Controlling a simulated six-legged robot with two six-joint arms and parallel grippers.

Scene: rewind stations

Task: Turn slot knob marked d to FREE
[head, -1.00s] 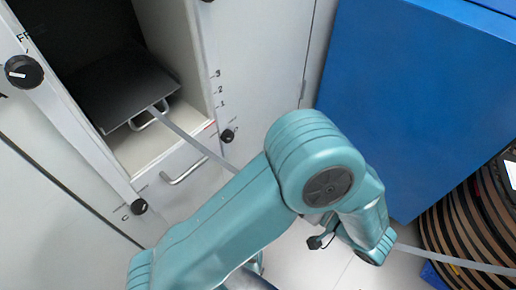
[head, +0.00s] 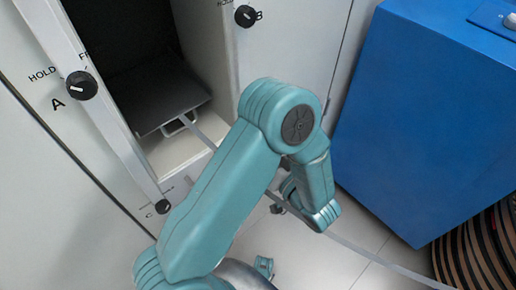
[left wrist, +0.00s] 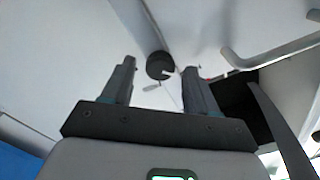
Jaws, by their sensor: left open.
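In the left wrist view a dark round knob (left wrist: 158,67) with a pale pointer mark sits on a white panel. It lies between my left gripper's (left wrist: 160,64) two open fingertips, beyond them; I cannot tell whether they touch. No letter is readable beside it, so I cannot confirm that it is knob d. In the head view my left arm covers part of the cabinet front, and no knob marked d shows. Knob A (head: 82,86), with HOLD beside it, knob B (head: 246,16) and knob C (head: 162,207) are visible. My right gripper is not in view.
An open compartment holds a dark tray (head: 160,98) with a metal handle (head: 178,124). A grey strap (head: 355,248) runs across the floor towards a striped reel (head: 480,255). A blue box (head: 430,130) stands at right. A bar handle (left wrist: 270,55) is near the left gripper.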

